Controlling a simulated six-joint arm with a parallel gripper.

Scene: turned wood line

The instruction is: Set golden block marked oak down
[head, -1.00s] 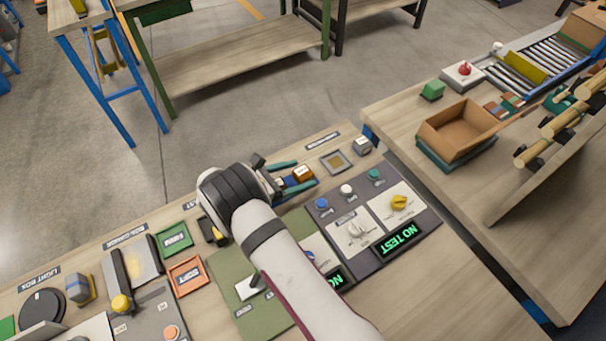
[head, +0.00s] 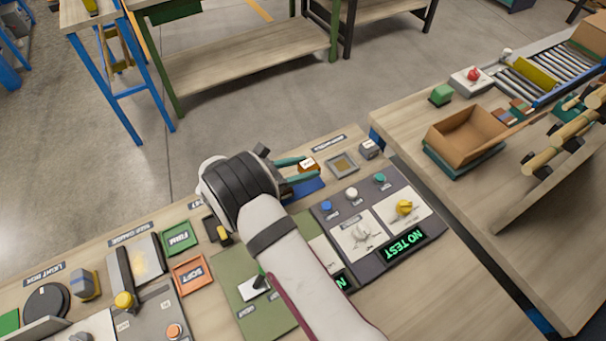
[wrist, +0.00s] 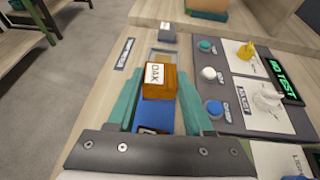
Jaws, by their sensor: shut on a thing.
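The golden-brown block with a white OAK label (wrist: 158,82) is between the teal fingers of my gripper (wrist: 160,96) in the wrist view, near their tips. In the head view the block (head: 308,165) shows small at the end of my gripper (head: 303,170), partly hidden by a finger. A blue pad (wrist: 155,117) lies below and nearer the wrist than the block; it also shows in the head view (head: 306,188). The block seems held above the bench; the exact gap cannot be told.
A square metal-framed recess (head: 342,165) lies just beyond the block, with a grey block (head: 371,148) past it. A dark panel (head: 383,262) with knobs, buttons and a NO TEST display stands to the right. An open brown box (head: 468,135) stands on the other bench.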

